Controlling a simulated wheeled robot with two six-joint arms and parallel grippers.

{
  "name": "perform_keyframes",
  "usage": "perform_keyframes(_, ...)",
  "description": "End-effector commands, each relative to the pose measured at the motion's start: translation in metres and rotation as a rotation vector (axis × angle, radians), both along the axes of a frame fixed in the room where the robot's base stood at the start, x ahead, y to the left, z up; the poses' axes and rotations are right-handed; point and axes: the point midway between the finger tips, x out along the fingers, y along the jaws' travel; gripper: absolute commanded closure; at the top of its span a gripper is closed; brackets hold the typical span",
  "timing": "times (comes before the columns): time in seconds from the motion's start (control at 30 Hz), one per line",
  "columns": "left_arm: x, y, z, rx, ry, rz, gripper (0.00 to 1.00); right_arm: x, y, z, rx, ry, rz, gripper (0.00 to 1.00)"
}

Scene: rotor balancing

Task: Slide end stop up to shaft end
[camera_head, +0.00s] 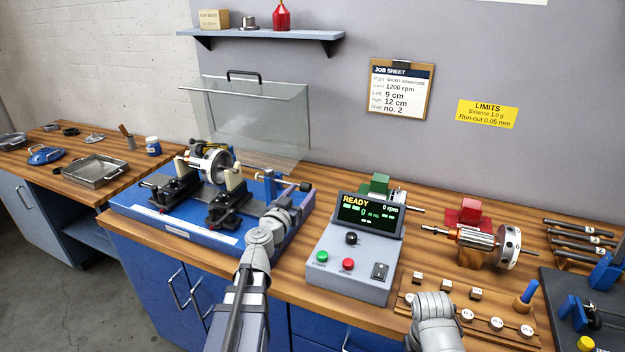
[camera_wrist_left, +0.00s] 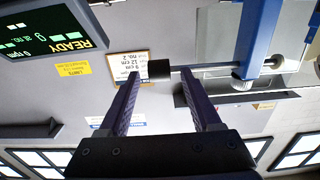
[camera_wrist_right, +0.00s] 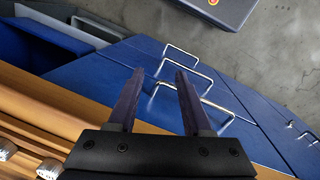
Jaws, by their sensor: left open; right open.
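The balancing machine (camera_head: 165,225) has a blue base and holds a rotor (camera_head: 212,164) lying across two black supports. The end stop (camera_head: 268,179) is at the base's right end, a rod through a blue post with a black knob on its outer end. In the left wrist view the black knob (camera_wrist_left: 160,69) shows between the fingertips of my open left gripper (camera_wrist_left: 162,72), with the blue post (camera_wrist_left: 262,35) to its right. I cannot tell whether the fingers touch the knob. My right gripper (camera_wrist_right: 160,73) is open and empty, over the bench's front edge.
A control box (camera_head: 355,260) reading READY stands right of the machine. A second rotor (camera_head: 480,240) rests on a stand further right, behind small weights on a wooden board (camera_head: 490,325). A clear raised guard (camera_head: 250,120) stands behind the machine.

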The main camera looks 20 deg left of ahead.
Motion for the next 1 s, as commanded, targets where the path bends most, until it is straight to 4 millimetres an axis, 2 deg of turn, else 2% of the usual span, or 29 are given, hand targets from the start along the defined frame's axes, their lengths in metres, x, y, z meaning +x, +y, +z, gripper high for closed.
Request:
perform_keyframes(0.27, 0.023, 0.0, 0.0, 0.0, 0.0, -0.002, 0.35, 0.0, 0.0, 0.0, 0.0, 0.0, 0.0, 0.5)
perform_keyframes(0.6, 0.073, 0.0, 0.0, 0.0, 0.0, -0.002, 0.35, 0.0, 0.0, 0.0, 0.0, 0.0, 0.0, 0.5)
perform_keyframes(0.93, 0.078, 0.0, 0.0, 0.0, 0.0, -0.001, 0.35, 0.0, 0.0, 0.0, 0.0, 0.0, 0.0, 0.5)
perform_keyframes(1.0, 0.078, 0.0, 0.0, 0.0, 0.0, -0.001, 0.42, 0.0, 0.0, 0.0, 0.0, 0.0, 0.0, 0.5)
